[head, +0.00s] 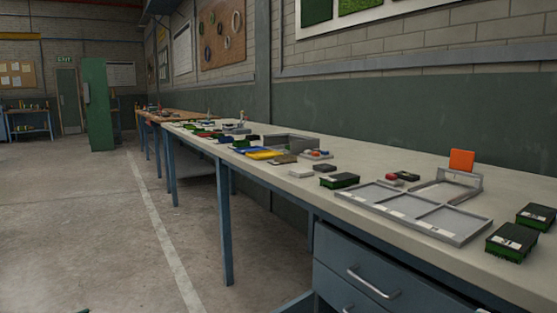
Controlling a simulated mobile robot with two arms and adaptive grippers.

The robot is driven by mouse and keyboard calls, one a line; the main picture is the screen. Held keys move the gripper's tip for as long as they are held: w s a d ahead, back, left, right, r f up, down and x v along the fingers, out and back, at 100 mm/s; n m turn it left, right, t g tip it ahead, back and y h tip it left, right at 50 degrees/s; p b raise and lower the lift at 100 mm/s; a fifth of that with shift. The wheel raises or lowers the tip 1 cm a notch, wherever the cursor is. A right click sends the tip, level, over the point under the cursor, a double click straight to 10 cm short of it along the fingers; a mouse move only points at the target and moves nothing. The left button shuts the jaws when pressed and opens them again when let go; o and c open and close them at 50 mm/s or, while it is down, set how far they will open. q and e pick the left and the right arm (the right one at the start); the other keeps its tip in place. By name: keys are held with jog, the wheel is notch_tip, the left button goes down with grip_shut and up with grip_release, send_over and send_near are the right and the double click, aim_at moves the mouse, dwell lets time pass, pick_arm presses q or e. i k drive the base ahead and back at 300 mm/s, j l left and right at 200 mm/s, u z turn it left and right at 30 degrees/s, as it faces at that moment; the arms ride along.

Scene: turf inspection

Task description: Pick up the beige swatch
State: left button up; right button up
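No swatch is clearly beige from this distance. A small brownish flat piece (284,159) lies among coloured pieces on the long bench, and a small pale block (300,173) lies near it by the front edge. I cannot tell whether either is the beige swatch. Green turf swatches with dark backing stand nearer: one at mid-bench (339,181) and two at the right end, one in front (511,242) and one behind (537,216). Neither of my grippers is in view.
The long bench (440,246) runs along the wall, with blue legs and drawers (375,272) below. A grey divided tray (465,238) and a stand with an orange card (461,160) sit on it. The concrete floor (85,225) at left is open. A green cabinet (98,105) stands farther back.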

aim_at(288, 158)
jog(key=i+u, duration=0.4)
jog(key=i+l+u, duration=0.15)
jog(key=i+u, duration=0.2)
jog(key=i, duration=0.1)
